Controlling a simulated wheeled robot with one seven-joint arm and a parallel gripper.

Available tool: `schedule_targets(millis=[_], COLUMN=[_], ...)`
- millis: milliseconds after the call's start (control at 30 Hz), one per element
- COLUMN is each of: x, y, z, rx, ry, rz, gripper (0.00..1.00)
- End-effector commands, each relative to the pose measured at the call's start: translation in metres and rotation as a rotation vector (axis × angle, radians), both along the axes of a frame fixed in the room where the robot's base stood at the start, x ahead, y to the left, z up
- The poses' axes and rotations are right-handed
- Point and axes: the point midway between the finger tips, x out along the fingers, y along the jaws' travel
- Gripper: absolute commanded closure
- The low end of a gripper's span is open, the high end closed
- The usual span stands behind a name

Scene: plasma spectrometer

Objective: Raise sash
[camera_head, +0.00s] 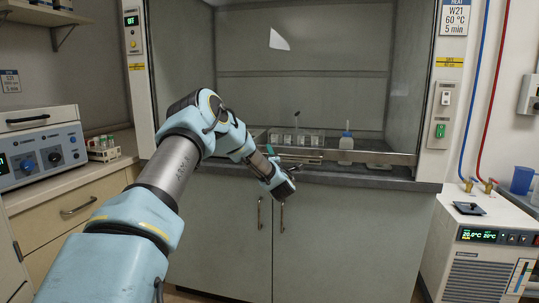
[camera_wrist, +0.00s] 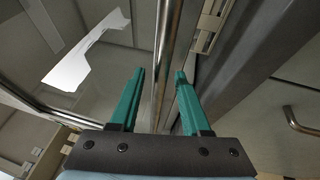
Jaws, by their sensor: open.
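The fume hood's glass sash (camera_head: 310,95) is low, with its bottom edge close above the dark sill. A horizontal metal handle bar (camera_head: 365,157) runs along its lower edge. In the wrist view the shiny handle bar (camera_wrist: 165,60) runs lengthwise between my fingers. My gripper (camera_wrist: 160,72) has two teal fingers, spread open. The bar lies in the gap in that picture, with space to both fingers; I cannot tell how deep it sits. In the head view my gripper (camera_head: 271,153) is at the left part of the bar, partly hidden by my wrist.
Behind the glass stand a rack of vials (camera_head: 298,138) and a white bottle (camera_head: 346,141). Cabinet doors with handles (camera_head: 282,216) are below the sill. A chiller (camera_head: 490,240) stands right, and a bench with a blue-grey instrument (camera_head: 42,147) left.

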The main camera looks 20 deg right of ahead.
Motion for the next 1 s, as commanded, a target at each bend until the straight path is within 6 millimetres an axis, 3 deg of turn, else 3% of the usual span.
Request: schedule_targets(millis=[200, 600, 1000], x=[-0.0001, -0.0003, -0.0004], y=[0.0, 0.0, -0.0001], z=[-0.0004, -0.0006, -0.0008], rx=[0.0, 0.0, 0.001], ry=[0.001, 0.001, 0.001], rz=[0.0, 0.0, 0.0], gripper=[0.55, 1.0, 1.0])
